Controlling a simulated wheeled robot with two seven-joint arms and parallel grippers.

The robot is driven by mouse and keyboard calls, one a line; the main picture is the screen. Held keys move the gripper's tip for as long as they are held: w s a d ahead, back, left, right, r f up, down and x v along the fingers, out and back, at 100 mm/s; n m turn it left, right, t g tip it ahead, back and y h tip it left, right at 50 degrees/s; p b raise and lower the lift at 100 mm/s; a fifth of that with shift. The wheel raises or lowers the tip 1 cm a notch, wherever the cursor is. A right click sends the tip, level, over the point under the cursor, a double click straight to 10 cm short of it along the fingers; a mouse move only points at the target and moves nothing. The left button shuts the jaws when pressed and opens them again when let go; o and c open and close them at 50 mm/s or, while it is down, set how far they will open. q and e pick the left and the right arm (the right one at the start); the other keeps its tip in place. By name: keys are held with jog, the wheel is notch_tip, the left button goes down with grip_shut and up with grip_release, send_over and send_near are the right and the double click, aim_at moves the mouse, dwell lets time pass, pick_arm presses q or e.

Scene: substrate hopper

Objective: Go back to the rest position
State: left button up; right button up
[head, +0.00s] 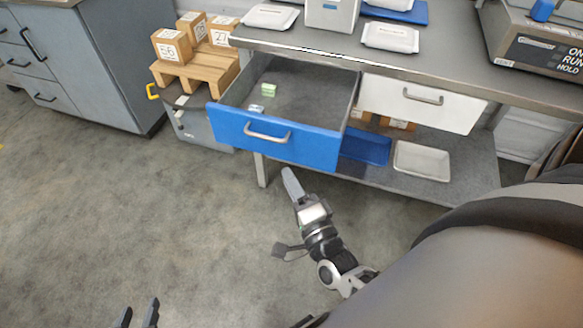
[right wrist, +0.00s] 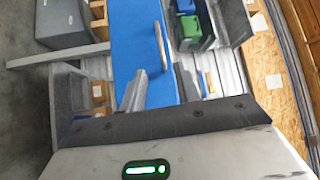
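My left gripper (head: 137,312) shows only its two fingertips at the bottom left edge of the head view. They stand apart with nothing visible between them, over the floor. My right gripper (head: 284,210) is in the middle of the head view, in front of the open blue drawer (head: 240,136). Its fingers are spread wide and empty, and it is apart from the drawer's handle (head: 267,135). In the right wrist view the blue drawer front (right wrist: 143,45) and handle are ahead of the gripper.
The drawer stands pulled out from the workbench (head: 440,83) and holds small items (head: 268,88). A white drawer (head: 422,101) beside it is shut. Boxes on a wooden pallet (head: 197,72) stand left of the bench. Grey floor (head: 130,220) at left is clear.

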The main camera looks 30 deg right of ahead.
jog(key=s+a+f+n+g+y, duration=0.1)
jog(key=s+a+n+g+y, duration=0.4)
jog(key=n, duration=1.5)
jog(key=s+a+g, duration=0.3)
jog(key=shift+a+g, duration=0.15)
jog(key=shift+g, duration=0.15)
jog(key=shift+y, duration=0.3)
